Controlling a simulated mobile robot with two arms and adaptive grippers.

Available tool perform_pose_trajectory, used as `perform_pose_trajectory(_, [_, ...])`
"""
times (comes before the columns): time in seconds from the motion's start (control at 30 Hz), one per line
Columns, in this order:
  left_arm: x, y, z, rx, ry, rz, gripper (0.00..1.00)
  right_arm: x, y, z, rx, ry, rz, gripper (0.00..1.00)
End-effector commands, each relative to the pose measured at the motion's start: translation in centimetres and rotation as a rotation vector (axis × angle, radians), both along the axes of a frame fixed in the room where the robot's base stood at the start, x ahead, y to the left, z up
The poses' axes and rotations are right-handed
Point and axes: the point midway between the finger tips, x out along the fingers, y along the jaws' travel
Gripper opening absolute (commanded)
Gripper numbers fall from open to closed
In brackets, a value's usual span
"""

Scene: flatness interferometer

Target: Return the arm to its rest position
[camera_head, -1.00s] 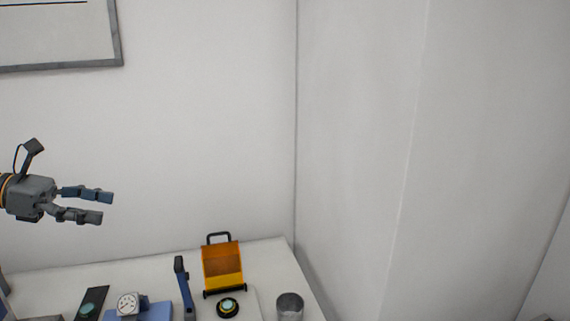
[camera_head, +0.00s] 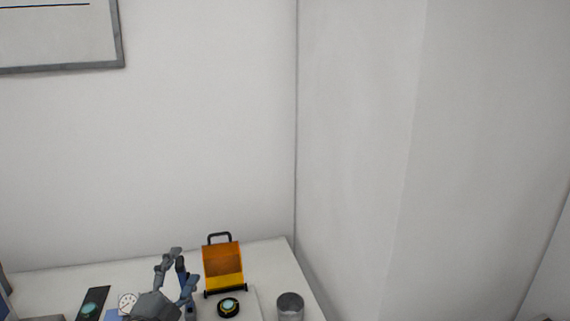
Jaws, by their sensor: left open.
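My left gripper (camera_head: 182,270) is low in the head view, in front of the white table's left-centre part. Its two grey fingers point up and are spread apart, with nothing seen held between them. My right gripper is not in the view.
An orange box with a black handle (camera_head: 223,264) stands right of the gripper on the table (camera_head: 275,258). A round black part with a teal top (camera_head: 228,307), a grey cup (camera_head: 290,306), a dial gauge (camera_head: 128,300) and a dark plate (camera_head: 92,303) are nearby. Walls rise behind and right.

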Motion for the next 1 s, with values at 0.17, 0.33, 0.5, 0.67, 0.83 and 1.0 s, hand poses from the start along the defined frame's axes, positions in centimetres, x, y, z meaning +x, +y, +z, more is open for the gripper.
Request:
perform_pose_trajectory(0.17, [-6.2,1.0,-9.6,-0.353,0.397,0.195,0.72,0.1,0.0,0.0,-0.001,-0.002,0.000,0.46])
perform_pose_trajectory(0.33, [-15.1,0.9,-17.4,-0.621,0.769,0.394,0.72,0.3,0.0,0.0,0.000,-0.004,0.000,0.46])
perform_pose_trajectory(0.5, [-22.7,0.1,-21.4,-0.774,1.028,0.545,0.72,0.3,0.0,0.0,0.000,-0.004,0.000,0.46])
perform_pose_trajectory(0.67, [-28.5,-0.8,-23.1,-0.860,1.206,0.654,0.72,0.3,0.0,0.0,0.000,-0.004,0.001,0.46])
perform_pose_trajectory(0.83, [-33.9,-1.7,-23.9,-0.923,1.364,0.754,0.72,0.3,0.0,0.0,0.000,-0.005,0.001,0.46])
perform_pose_trajectory(1.0, [-34.1,-1.9,-28.4,-0.926,1.405,0.782,0.72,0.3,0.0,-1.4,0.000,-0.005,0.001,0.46])
